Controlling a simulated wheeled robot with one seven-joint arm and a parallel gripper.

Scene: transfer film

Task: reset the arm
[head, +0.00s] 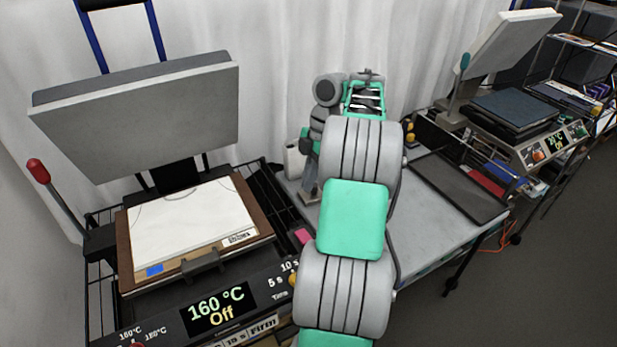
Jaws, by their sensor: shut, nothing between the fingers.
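My grey and green arm rises from the bottom centre and bends over in front of the white curtain. Its end, my gripper (310,190), points down over the grey table (432,222), partly hidden behind my own arm links. The gripper is shut and I see nothing held in it. Whether its tips touch the table is not clear.
A dark tray (458,187) lies on the table. A second open press (512,112) stands at right. Dark floor is clear at lower right.

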